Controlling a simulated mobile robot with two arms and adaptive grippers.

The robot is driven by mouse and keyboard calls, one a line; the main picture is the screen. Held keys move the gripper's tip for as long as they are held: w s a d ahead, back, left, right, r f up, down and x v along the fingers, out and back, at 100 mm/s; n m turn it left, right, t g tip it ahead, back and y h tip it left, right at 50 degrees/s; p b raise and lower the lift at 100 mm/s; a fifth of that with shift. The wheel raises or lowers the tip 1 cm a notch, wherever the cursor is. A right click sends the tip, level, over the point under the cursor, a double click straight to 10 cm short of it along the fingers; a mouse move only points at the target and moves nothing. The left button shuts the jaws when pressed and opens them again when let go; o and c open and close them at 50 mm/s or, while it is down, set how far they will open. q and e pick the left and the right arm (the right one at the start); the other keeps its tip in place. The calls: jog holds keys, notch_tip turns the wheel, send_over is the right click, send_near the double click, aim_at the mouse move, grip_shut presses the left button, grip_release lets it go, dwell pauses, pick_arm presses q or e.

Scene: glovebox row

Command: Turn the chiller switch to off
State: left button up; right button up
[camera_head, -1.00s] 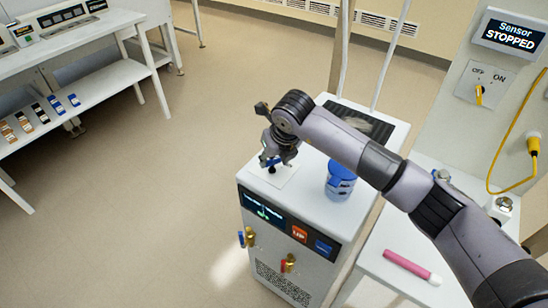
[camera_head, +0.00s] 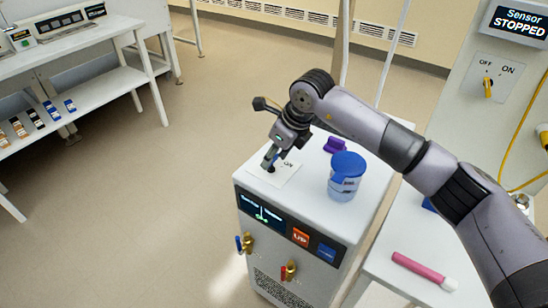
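The chiller (camera_head: 352,222) is a white cabinet with a dark display on its front. On its top is a white switch plate (camera_head: 288,173) with "ON" readable at its right; the rest of its lettering is covered. A small dark switch (camera_head: 270,168) shows at the plate's left part. My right gripper (camera_head: 270,163) points down at this switch, its fingers right at it and partly hiding it. Whether the fingers are closed on the switch cannot be told. My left gripper is not in view.
A blue-lidded jar (camera_head: 345,185) and a purple object (camera_head: 334,145) stand on the chiller top near my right arm. A pink tube (camera_head: 420,270) lies on the white side table. A wall panel (camera_head: 489,83) has a yellow OFF/ON switch. The floor at left is free.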

dwell(0.4)
jog(key=o, duration=1.2)
jog(key=shift+c, duration=0.2)
jog(key=v, duration=1.2)
jog(key=shift+w, duration=0.1)
